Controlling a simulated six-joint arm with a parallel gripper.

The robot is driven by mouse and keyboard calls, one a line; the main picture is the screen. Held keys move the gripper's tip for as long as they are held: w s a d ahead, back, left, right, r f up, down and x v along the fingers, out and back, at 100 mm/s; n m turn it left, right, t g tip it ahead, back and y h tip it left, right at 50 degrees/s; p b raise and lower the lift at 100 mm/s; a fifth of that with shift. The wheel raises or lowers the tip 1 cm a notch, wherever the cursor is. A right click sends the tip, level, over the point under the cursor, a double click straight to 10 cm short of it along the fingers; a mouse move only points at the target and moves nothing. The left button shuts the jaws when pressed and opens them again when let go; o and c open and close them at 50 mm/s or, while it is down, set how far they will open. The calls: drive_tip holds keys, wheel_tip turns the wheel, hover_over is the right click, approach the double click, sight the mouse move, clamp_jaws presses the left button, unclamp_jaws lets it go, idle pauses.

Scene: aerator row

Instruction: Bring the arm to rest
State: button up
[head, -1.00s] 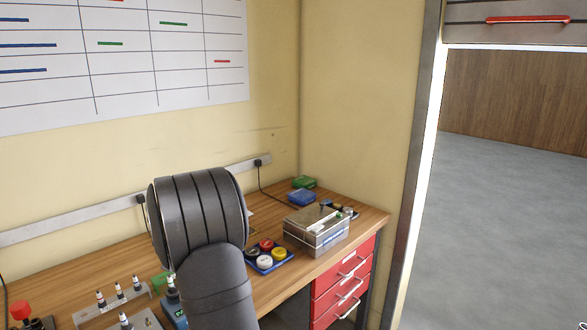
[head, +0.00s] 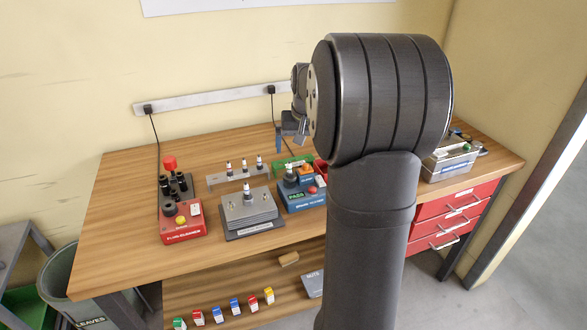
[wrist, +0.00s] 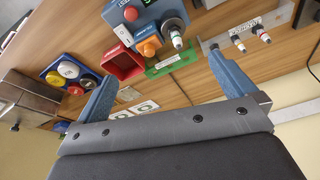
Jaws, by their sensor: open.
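My gripper (head: 290,138) is partly visible behind my dark arm in the head view, above the back of the wooden bench (head: 125,215). In the wrist view my gripper (wrist: 162,66) has its two blue fingers spread wide. Nothing is between them, and they appear clear of the bench items. A blue tester (head: 302,200) with a lit display, a red bin (wrist: 122,64) and a green tray (wrist: 172,62) show beyond the fingertips. My arm hides part of the bench's right half in the head view.
A red plug cleaner (head: 183,222), a grey stepped block (head: 247,212) holding a plug, and a rack (head: 228,179) with three plugs stand on the bench. A metal box (head: 450,163) is at right. A blue tray of round caps (wrist: 57,83) shows in the wrist view. The bench's left end is clear.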

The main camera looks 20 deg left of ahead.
drive_tip(key=s+d+r+n+y, duration=0.1)
drive_tip(key=s+r+n, duration=0.2)
drive_tip(key=s+r, duration=0.3)
drive_tip(key=w+x, duration=0.2)
drive_tip(key=x, duration=0.7)
drive_tip(key=shift+t, duration=0.3)
drive_tip(key=shift+r, duration=0.15)
drive_tip(key=v, duration=0.9)
drive_tip(key=shift+d+r, duration=0.15)
drive_tip(key=shift+r, duration=0.2)
